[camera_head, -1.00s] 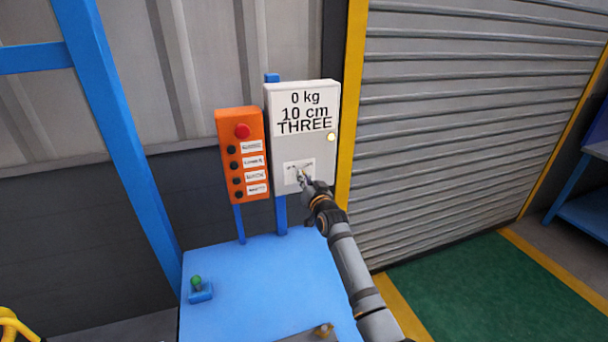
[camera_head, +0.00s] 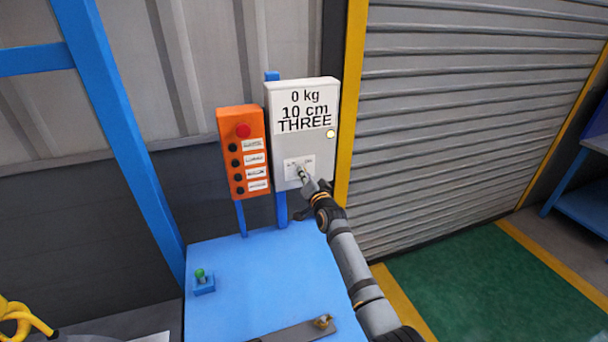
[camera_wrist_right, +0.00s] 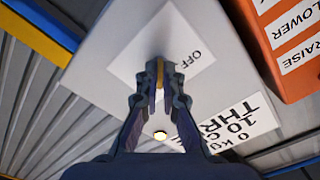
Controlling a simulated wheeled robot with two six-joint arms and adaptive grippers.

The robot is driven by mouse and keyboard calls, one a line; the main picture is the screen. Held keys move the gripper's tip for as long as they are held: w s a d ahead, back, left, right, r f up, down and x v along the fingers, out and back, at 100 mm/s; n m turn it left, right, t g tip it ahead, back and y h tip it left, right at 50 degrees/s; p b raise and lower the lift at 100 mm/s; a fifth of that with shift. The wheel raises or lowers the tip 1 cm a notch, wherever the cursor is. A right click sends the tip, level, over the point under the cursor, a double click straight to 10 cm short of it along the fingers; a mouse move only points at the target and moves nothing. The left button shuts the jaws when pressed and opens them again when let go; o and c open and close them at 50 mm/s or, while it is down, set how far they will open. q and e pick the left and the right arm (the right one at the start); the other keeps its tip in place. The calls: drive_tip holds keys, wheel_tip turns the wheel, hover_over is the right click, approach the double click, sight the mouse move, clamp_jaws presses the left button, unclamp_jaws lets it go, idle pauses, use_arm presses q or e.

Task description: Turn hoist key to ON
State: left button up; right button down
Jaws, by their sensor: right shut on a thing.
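The grey-white control box (camera_head: 312,152) shows "0 kg", "10 cm" and "THREE", with a small pale-yellow lamp (camera_head: 331,134) lit at its right edge. The hoist key sits on a white label plate (camera_head: 291,168) low on the box. My right gripper (camera_head: 303,176) is at that plate. In the right wrist view the gripper (camera_wrist_right: 161,92) is shut on the key, of which a narrow brass-yellow part (camera_wrist_right: 159,70) shows between the fingers. "OFF" reads beside the fingers on the label (camera_wrist_right: 190,58); the other marking and the key's exact angle are hidden. My left gripper is not in view.
An orange button box (camera_head: 242,150) with a red button stands just left of the control box. A blue table (camera_head: 255,275) lies below, with a green-topped switch (camera_head: 201,278) and a brass knob (camera_head: 323,322) on a dark bar. A roller shutter (camera_head: 450,120) is at the right.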

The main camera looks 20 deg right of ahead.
drive_tip(key=c, duration=1.5)
unclamp_jaws()
drive_tip(key=s, duration=1.2)
drive_tip(key=shift+d, duration=0.2)
drive_tip(key=shift+f, duration=0.1)
